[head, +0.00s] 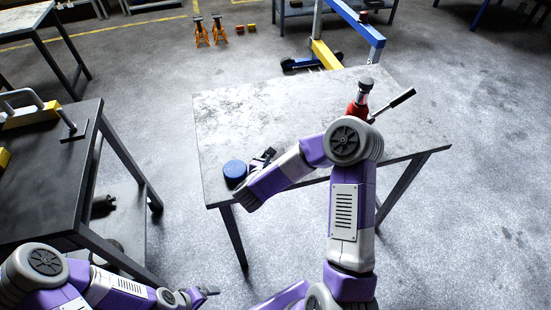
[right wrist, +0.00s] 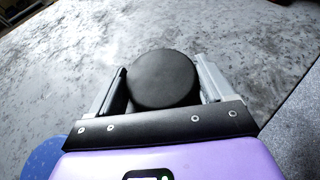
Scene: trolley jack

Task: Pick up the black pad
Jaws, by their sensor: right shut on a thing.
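The black pad (right wrist: 163,80) is a round, thick black disc, seen in the right wrist view between the two fingers of my right gripper (right wrist: 164,76). The fingers flank it on both sides and are shut on it. In the head view my right gripper (head: 266,157) is at the near left part of the light worktable, and the pad is hard to make out there. My left gripper (head: 208,291) is low at the left, away from the worktable; its jaw opening is too small to tell.
The light worktable (head: 240,110) carries a blue disc (head: 235,169) just left of my right gripper; it also shows in the right wrist view (right wrist: 42,158). A red jack (head: 356,110) with a dark handle (head: 392,104) stands at the right. A dark bench (head: 50,180) is at left.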

